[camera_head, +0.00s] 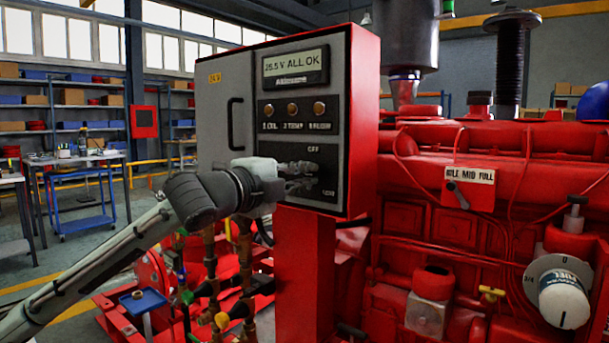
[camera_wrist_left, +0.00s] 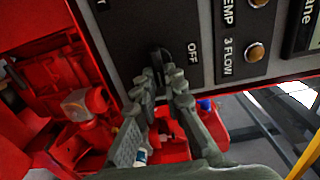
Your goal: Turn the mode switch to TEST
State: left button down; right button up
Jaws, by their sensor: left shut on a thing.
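The mode switch panel (camera_head: 325,184) is the dark strip low on the front of the grey control cabinet, with an OFF label at its top. In the left wrist view the mode switch (camera_wrist_left: 159,61) is a dark knob beside the OFF label, mostly hidden by my fingers. My left gripper (camera_head: 308,177) reaches in from the left and is at this panel. In the left wrist view my left gripper (camera_wrist_left: 163,80) has its fingertips closed on the knob. The TEST label cannot be read; only part of another label shows. My right gripper is not in view.
The control cabinet (camera_head: 225,105) has a display reading ALL OK, a row of three lamps and a door handle. A red engine (camera_head: 440,240) stands close on the right, with a throttle plate (camera_head: 467,190). Red pipework and valves (camera_head: 220,300) lie below my left arm.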

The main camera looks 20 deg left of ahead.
pick_arm(q)
jog(key=c, duration=1.6)
grip_release()
jog(key=v, duration=1.2)
